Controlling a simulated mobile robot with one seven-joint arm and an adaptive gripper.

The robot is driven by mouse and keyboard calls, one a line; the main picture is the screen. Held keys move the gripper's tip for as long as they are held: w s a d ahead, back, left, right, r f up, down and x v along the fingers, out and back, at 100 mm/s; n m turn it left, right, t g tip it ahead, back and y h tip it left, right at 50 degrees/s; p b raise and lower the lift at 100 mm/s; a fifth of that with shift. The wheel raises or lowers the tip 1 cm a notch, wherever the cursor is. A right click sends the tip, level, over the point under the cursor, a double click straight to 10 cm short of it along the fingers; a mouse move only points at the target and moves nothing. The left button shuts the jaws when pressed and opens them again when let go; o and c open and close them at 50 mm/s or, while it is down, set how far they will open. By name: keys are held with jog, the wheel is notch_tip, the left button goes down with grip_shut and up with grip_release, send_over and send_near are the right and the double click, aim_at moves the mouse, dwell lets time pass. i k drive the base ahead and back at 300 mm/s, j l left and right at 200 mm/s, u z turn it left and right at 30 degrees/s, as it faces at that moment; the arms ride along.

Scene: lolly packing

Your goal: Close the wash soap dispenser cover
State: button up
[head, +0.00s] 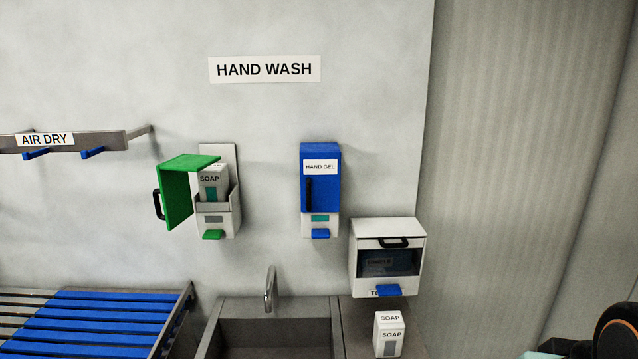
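The soap dispenser (232,217) hangs on the wall left of centre. Its green cover (177,192) stands swung open to the left, with a black handle (158,205) on its outer side. A white carton labelled SOAP (213,170) sits inside the dispenser. A green push tab (213,235) is at its bottom. Dark, rounded parts that look like my arm show at the lower right corner, far from the dispenser. My gripper's fingers cannot be made out.
A blue hand gel dispenser (321,190) hangs to the right, with its cover shut. A white towel box (388,233) is beyond it. Another soap carton (389,335) stands beside the sink (224,309) and its tap (271,289). A blue-slatted rack (100,323) is at lower left.

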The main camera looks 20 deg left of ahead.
aim_at(173, 175)
jog(key=k+j+z, duration=0.2)
jog(key=j+z, duration=0.15)
jog(key=j, duration=0.2)
jog(key=k+j, duration=0.2)
jog(key=j, duration=0.25)
jog(key=k+j, duration=0.2)
jog(key=j, duration=0.25)
jog(key=k+j, duration=0.2)
jog(key=j, duration=0.2)
jog(key=k+j, duration=0.2)
jog(key=j, duration=0.25)
jog(key=k+j, duration=0.25)
jog(key=j, duration=0.2)
jog(key=k+j, duration=0.2)
jog(key=j, duration=0.25)
jog(key=k+j, duration=0.2)
jog(key=j, duration=0.25)
jog(key=k+j, duration=0.2)
jog(key=j, duration=0.25)
jog(key=i+l, duration=0.2)
jog(key=l, duration=0.15)
jog(key=i+l+u, duration=0.15)
jog(key=l, duration=0.2)
jog(key=i+l, duration=0.2)
jog(key=l, duration=0.2)
jog(key=i+u, duration=0.05)
